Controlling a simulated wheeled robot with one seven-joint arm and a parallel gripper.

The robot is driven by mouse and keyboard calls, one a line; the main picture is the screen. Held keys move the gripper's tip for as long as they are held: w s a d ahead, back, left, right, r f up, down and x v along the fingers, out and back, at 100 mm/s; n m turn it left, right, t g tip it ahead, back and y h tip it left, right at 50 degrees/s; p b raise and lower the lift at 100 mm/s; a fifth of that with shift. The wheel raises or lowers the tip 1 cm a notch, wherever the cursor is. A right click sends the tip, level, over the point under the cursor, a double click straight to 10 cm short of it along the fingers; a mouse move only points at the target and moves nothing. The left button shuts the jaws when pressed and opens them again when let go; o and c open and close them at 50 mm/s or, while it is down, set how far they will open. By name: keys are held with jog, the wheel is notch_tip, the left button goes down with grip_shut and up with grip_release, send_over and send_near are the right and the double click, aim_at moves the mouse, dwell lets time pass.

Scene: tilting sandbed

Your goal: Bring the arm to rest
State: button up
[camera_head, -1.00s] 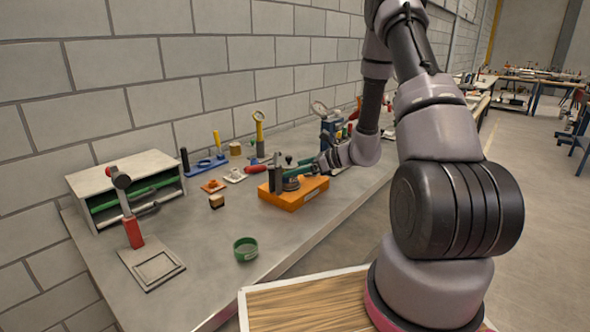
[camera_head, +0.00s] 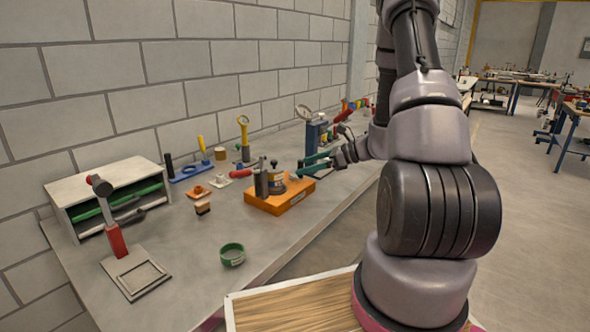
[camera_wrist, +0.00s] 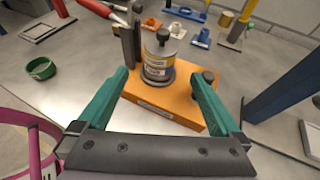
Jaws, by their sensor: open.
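My gripper (camera_head: 315,166) is open, its two green fingers spread and empty over the bench, as the wrist view (camera_wrist: 157,92) also shows. In the wrist view an orange base (camera_wrist: 165,103) lies beyond and between the fingers. On it stands a labelled metal cylinder (camera_wrist: 160,60) with a dark knob on top. In the head view the same orange base (camera_head: 281,198) sits left of my gripper. My arm reaches over the bench from the right, partly hiding the bench's far end.
The grey bench (camera_head: 190,265) runs along a block wall. A blue stand with a gauge (camera_head: 312,130) rises close behind my gripper. A green bowl (camera_head: 232,254), a red-handled tool (camera_head: 116,240) and a white cabinet (camera_head: 108,198) stand to the left.

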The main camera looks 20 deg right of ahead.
jog(key=shift+s+d+r, duration=0.2)
jog(key=shift+s+d, duration=0.05)
jog(key=shift+d, duration=0.15)
jog(key=s+a+r+n+g+h, duration=0.2)
jog(key=s+a+r+n, duration=0.2)
jog(key=s+r+n, duration=0.3)
jog(key=s+a+r+n+g+h, duration=0.1)
jog(key=s+a+r+n+g, duration=0.3)
jog(key=r, duration=0.5)
jog(key=s+d+r+n+t+h, duration=0.3)
jog(key=s+r+n+t+h, duration=0.3)
jog(key=s+r+n, duration=0.3)
jog(key=s+r, duration=0.2)
jog(key=s, duration=0.1)
jog(key=shift+s+d+r, duration=0.2)
jog(key=shift+s+r, duration=0.1)
jog(key=shift+r, duration=0.1)
